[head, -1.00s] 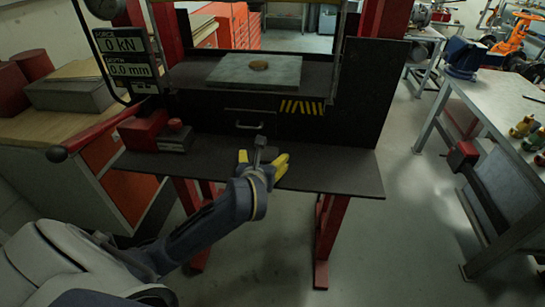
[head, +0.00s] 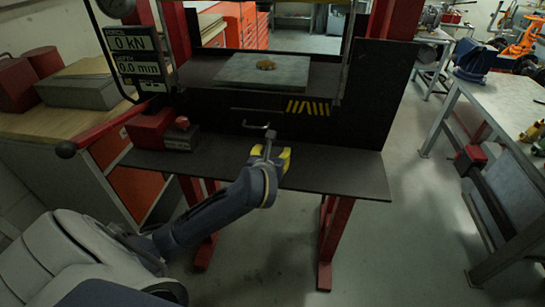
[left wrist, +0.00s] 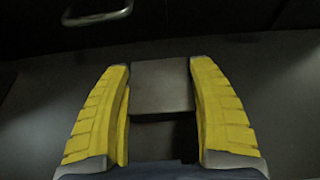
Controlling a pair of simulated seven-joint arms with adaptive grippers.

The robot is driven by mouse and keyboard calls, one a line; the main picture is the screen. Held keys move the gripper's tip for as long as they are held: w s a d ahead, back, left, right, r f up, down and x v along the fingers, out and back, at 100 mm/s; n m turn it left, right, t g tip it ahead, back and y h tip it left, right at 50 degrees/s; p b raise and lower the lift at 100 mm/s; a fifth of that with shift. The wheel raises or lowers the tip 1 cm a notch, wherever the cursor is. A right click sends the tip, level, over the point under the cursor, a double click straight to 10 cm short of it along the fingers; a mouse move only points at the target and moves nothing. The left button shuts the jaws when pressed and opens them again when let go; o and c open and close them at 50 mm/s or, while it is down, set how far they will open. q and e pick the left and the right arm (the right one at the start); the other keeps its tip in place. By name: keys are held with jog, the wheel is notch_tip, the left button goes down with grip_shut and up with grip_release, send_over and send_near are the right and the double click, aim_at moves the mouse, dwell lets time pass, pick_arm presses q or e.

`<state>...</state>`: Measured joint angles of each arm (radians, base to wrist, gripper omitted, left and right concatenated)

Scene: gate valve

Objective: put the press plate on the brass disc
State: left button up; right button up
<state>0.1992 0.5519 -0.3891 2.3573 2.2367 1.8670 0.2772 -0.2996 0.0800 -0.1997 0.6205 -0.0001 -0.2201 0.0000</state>
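The brass disc (head: 266,65) lies on a pale grey slab (head: 235,74) on the press bed, in the upper middle of the head view. My left gripper (head: 270,156) is over the lower dark shelf. Its yellow fingers are closed on a small dark grey block, which I take to be the press plate (head: 268,140). In the left wrist view the press plate (left wrist: 162,85) sits between the two fingers (left wrist: 160,90), touching both sides. I cannot tell whether it is clear of the shelf. My right gripper is not in view.
The dark shelf (head: 335,175) has free room to the right. A red and dark box (head: 160,130) stands at its left. A drawer handle (head: 258,126) is just behind my gripper. Red uprights (head: 172,40) flank the bed. A red lever (head: 95,135) juts out at left.

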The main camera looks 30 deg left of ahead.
pick_arm(q)
jog(key=c, duration=0.8)
jog(key=shift+r, duration=0.15)
jog(key=shift+c, duration=0.8)
